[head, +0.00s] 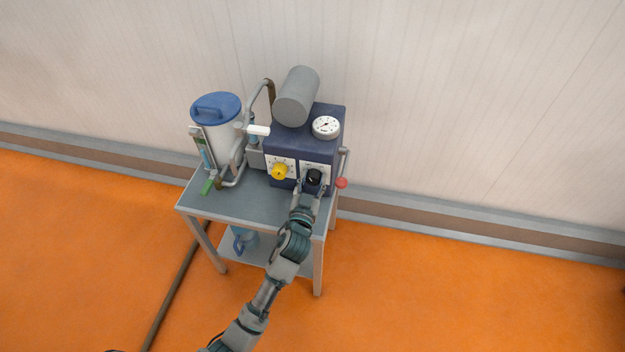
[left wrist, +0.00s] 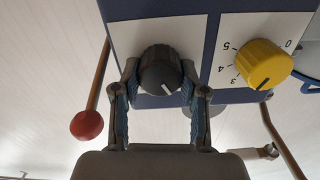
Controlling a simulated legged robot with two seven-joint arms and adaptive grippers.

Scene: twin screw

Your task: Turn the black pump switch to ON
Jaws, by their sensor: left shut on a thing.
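The black pump switch (head: 314,177) is a round knob on a white plate on the front of the dark blue pump box (head: 290,148). In the left wrist view the black switch (left wrist: 160,70) sits between my two fingers, and a white pointer mark shows on its face. My left gripper (head: 311,183) is at the switch and shut on it, and it also shows in the left wrist view (left wrist: 160,88). The labels around the switch are too small or hidden to read. My right gripper is not in view.
A yellow dial (head: 279,171) with numbers is left of the switch. A red knob (head: 341,183) is to its right. A gauge (head: 326,127) and grey cylinder (head: 297,95) are above. A blue-lidded canister (head: 217,125) stands left on the grey table (head: 246,206).

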